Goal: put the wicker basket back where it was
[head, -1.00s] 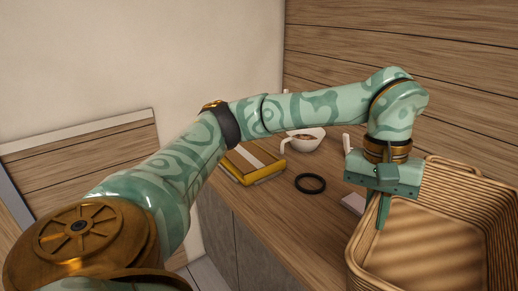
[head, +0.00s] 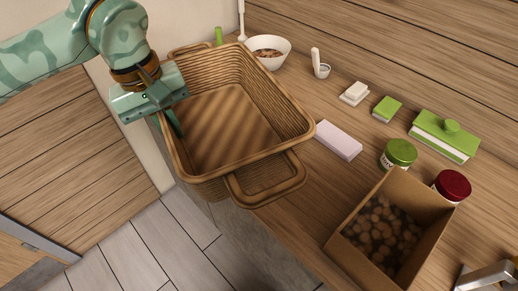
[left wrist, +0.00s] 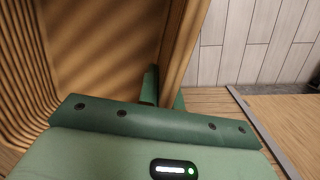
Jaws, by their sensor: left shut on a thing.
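The wicker basket (head: 240,185) is an empty, tan, woven tray with a handle at each end. It is upright and slightly angled at the left of the head view, over the counter's front edge. My left gripper (head: 172,122) is shut on its left side rim, one finger inside the basket. In the left wrist view the basket's rim (left wrist: 186,40) runs between the green fingers (left wrist: 163,92), with the ribbed wall at the left. Whether the basket's underside touches the counter is hidden. My right gripper is not in view.
Behind the basket stands a white bowl (head: 268,50). To its right are a pale pink box (head: 338,140), a green-lidded jar (head: 398,154), a red-lidded jar (head: 452,185) and an open carton (head: 345,250) of brown balls. Bare counter (head: 300,85) lies between; tiled floor (head: 165,235) is below.

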